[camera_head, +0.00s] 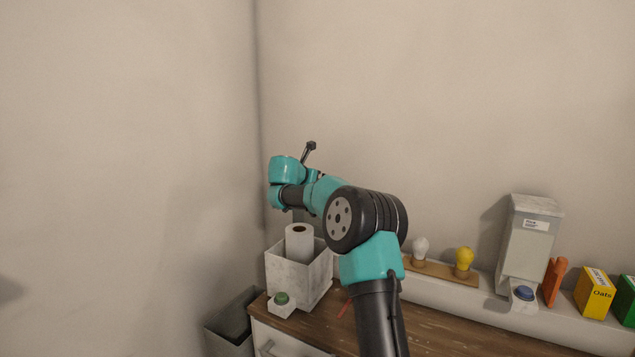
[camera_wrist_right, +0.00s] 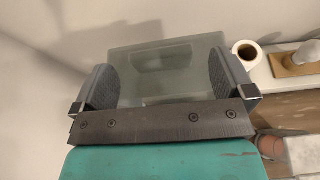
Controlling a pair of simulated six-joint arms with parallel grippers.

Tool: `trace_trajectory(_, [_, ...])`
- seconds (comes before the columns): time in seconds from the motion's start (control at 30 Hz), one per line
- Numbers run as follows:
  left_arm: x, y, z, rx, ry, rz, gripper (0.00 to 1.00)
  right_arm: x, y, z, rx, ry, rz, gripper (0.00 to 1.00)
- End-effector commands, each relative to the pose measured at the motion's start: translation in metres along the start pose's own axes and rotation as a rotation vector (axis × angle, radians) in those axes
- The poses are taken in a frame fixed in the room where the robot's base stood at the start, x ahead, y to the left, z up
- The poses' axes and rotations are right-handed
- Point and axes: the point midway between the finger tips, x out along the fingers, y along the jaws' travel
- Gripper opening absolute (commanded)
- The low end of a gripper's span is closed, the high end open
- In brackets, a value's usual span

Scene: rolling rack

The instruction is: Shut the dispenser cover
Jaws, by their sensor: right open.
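A white box-shaped dispenser (camera_head: 287,275) stands at the left end of the wooden counter, with a paper roll (camera_head: 299,243) inside its open top. My right arm crosses above it, and its gripper is hidden behind the wrist in the head view. In the right wrist view my right gripper (camera_wrist_right: 163,84) is open. A pale grey-green, glassy panel (camera_wrist_right: 160,58), which looks like the cover, shows between its fingers. I cannot tell whether they touch it. The roll (camera_wrist_right: 245,51) is right of the fingers there. My left gripper is out of view.
A green button (camera_head: 282,298) on a white block sits before the dispenser. A dark bin (camera_head: 228,335) is at lower left. White and yellow bulbs (camera_head: 464,258), a tall grey wall unit (camera_head: 526,245) and an Oats box (camera_head: 595,293) stand to the right. Walls close the back and left.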

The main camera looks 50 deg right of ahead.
Motion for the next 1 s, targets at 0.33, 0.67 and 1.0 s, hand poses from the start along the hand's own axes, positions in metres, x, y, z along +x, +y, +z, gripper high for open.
trace_trajectory(0.33, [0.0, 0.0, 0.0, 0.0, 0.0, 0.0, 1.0, 0.037, 0.0, 0.0, 0.001, 0.0, 0.0, 1.0])
trace_trajectory(0.67, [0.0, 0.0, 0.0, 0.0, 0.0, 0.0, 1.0, 0.038, 0.0, 0.0, 0.0, 0.0, 0.0, 0.96])
trace_trajectory(1.0, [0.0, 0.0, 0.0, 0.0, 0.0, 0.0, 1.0, 0.037, 0.0, 0.0, 0.0, 0.0, 0.0, 0.64])
